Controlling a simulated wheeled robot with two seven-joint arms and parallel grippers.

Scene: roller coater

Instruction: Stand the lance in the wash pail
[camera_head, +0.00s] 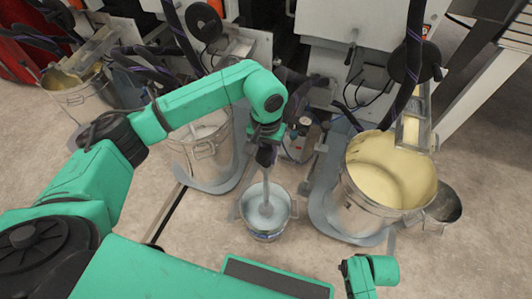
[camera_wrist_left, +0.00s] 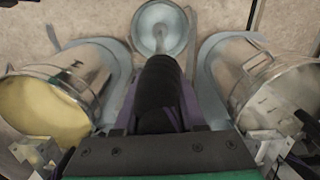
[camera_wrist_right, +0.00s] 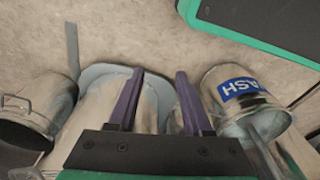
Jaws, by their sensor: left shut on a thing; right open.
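The wash pail (camera_head: 264,228) is a small silver pail with pale grey contents, standing on the floor in the middle of the head view. The right wrist view shows its blue label (camera_wrist_right: 240,88). My left gripper (camera_head: 268,150) is above the pail, shut on the lance's black grip (camera_wrist_left: 158,95). The lance's grey shaft (camera_head: 266,186) points down, nearly upright, with its lower end inside the pail's rim. Whether the tip touches the bottom is hidden. The shaft also shows in the right wrist view (camera_wrist_right: 264,150). My right gripper (camera_wrist_right: 163,103) is open and empty, beside the pail.
A large bucket of yellow coating (camera_head: 365,200) stands right of the pail, with a small bucket (camera_head: 442,208) beside it. Another large bucket (camera_head: 208,158) stands to the left. White machines (camera_head: 365,30) with hoses line the back. The floor in front is bare.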

